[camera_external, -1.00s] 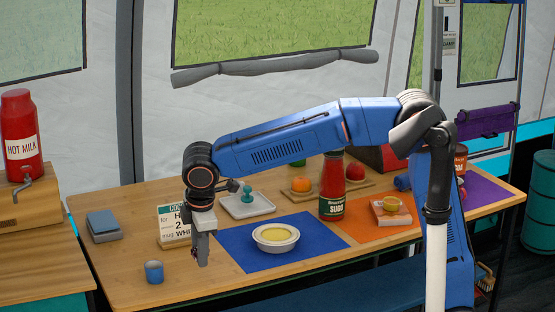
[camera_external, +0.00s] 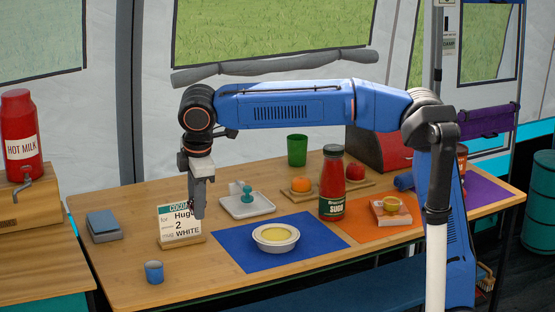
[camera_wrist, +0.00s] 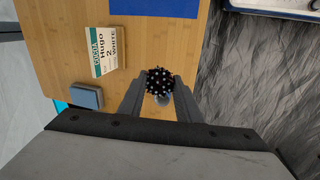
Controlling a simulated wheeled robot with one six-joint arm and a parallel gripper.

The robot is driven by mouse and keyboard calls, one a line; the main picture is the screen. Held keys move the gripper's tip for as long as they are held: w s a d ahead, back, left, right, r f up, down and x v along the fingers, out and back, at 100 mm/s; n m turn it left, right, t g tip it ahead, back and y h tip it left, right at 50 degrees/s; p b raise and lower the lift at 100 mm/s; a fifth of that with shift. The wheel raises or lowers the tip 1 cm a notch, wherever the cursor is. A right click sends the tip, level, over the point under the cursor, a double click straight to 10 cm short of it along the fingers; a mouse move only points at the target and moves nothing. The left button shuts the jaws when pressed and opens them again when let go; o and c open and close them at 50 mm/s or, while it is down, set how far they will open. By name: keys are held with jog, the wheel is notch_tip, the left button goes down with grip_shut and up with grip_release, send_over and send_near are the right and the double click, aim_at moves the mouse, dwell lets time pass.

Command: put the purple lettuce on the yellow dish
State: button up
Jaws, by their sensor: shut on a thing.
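My gripper (camera_external: 198,210) is raised above the table, in front of the cocoa sign. In the wrist view my gripper (camera_wrist: 160,88) is shut on a dark, round thing with pale specks, which I take as the purple lettuce (camera_wrist: 159,80). It is mostly hidden by the fingers in the external view, and its purple colour is not clear. A pale bowl with a yellow inside, which I take as the yellow dish (camera_external: 275,246), stands on the blue mat (camera_external: 232,241), right of my gripper.
The cocoa sign (camera_external: 181,224) stands close behind my gripper. A blue cup (camera_external: 154,272) stands near the front edge. A pale tray (camera_external: 237,209) with a teal piece is behind the mat. A tall red bottle (camera_external: 332,185) stands right of the bowl.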

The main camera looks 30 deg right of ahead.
jog(key=r, duration=0.9)
jog(key=shift+w+d+r, duration=0.1)
jog(key=shift+w+d, duration=0.15)
jog(key=w+d+m+h, duration=0.1)
jog(key=w+d+m, duration=0.1)
jog(key=w+d, duration=0.5)
jog(key=w+d+m, duration=0.2)
jog(key=w+d, duration=0.1)
jog(key=d, duration=0.7)
jog(key=m+g+h, duration=0.2)
jog(key=m, duration=0.9)
send_over(393, 200)
jog(key=f, duration=1.1)
jog(key=a+f, duration=0.1)
jog(key=f, duration=0.4)
jog(key=shift+f, duration=2.6)
jog(key=shift+f, duration=0.1)
jog(key=o, duration=1)
